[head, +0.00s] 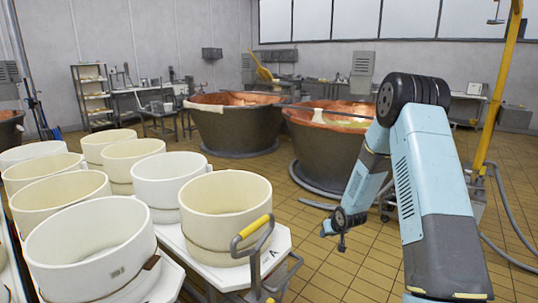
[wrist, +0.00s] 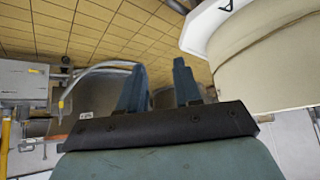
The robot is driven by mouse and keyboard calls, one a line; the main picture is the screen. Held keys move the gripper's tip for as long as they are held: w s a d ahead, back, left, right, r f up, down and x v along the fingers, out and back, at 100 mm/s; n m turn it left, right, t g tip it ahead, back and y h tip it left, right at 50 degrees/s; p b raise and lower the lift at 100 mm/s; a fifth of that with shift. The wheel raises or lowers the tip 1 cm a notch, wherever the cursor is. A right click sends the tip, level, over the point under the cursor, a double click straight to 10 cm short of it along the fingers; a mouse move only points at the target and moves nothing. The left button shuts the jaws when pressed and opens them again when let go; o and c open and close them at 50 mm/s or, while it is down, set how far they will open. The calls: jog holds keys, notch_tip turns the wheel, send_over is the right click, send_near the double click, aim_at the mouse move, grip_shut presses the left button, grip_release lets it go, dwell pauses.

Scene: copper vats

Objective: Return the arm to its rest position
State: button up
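My arm is blue-grey with dark joints and fills the right side of the head view, bent at a high elbow with the forearm hanging down. My gripper (head: 333,240) hangs above the tiled floor, to the right of the cart with the tubs. In the wrist view my gripper (wrist: 159,75) shows two blue fingers standing apart with a gap between them. Nothing is held between them. The wrist picture appears upside down.
Cream tubs (head: 226,205) stand on white carts; the nearest cart has a yellow-gripped handle (head: 255,226). A tub (wrist: 268,65) shows close in the wrist view. Copper vats (head: 236,130) (head: 318,155) stand behind. A yellow post (head: 497,95) and hose (head: 505,215) are right. Tiled floor (head: 370,265) is open.

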jog(key=s+d+r+h, duration=0.1)
jog(key=s+r, duration=0.4)
jog(key=r, duration=0.5)
jog(key=s+r+m+h, duration=0.1)
jog(key=s+r, duration=0.4)
jog(key=r, duration=0.5)
jog(key=s+d+r+h, duration=0.1)
jog(key=s+r, duration=0.5)
jog(key=r, duration=0.4)
jog(key=s+a+r, duration=0.1)
jog(key=s+r, duration=0.4)
jog(key=s, duration=0.9)
jog(key=s+a+r+m+g+y, duration=0.1)
jog(key=s+r, duration=0.4)
jog(key=s, duration=0.9)
jog(key=shift+a+r+g, duration=0.15)
jog(key=shift+a+g, duration=0.05)
jog(key=shift+g, duration=0.1)
jog(key=shift+d, duration=0.1)
